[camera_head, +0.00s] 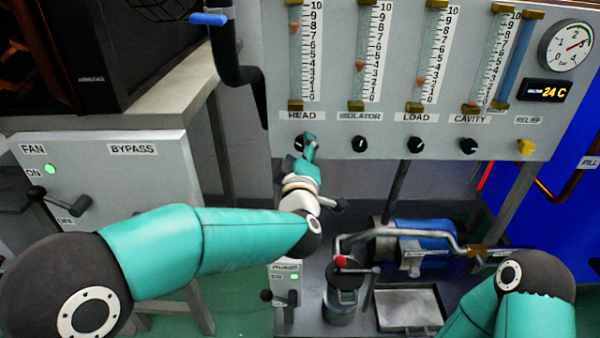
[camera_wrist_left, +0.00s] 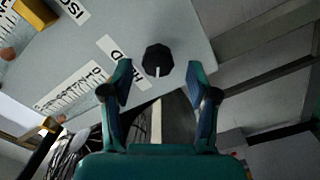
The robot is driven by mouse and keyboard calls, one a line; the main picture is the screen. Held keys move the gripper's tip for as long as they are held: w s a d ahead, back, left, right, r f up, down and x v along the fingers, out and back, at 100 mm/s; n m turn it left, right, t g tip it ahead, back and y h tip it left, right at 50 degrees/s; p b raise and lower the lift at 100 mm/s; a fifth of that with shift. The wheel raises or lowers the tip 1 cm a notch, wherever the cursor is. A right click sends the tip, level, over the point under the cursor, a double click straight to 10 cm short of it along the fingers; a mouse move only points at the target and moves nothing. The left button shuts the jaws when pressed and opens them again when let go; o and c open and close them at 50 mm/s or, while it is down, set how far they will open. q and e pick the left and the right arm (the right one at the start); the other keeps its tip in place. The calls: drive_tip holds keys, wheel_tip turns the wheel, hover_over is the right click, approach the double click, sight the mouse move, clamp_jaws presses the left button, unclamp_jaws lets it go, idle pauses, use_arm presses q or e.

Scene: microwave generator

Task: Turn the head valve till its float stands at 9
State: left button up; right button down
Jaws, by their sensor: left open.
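The head valve is a small black knob (camera_head: 299,144) under the HEAD label (camera_head: 301,115), at the left end of the panel's valve row. Its tube (camera_head: 296,55) holds an orange float (camera_head: 295,28) standing at roughly 7 to 8 on the scale. My left gripper (camera_head: 309,143) is at the knob, partly covering it in the head view. In the left wrist view the open fingers (camera_wrist_left: 160,70) are on either side of the dark knob (camera_wrist_left: 158,60), whose white pointer line shows. The fingers appear apart from the knob. My right gripper is out of view.
The isolator knob (camera_head: 360,144), load knob (camera_head: 416,144) and cavity knob (camera_head: 468,146) sit to the right, then a yellow relief knob (camera_head: 526,147). A pressure gauge (camera_head: 566,46) is at upper right. A blue-handled lever (camera_head: 209,19) hangs left of the panel.

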use_arm(q)
drive_tip(key=s, duration=0.8)
drive_tip(key=shift+s, duration=0.35)
drive_tip(key=shift+f, duration=0.1)
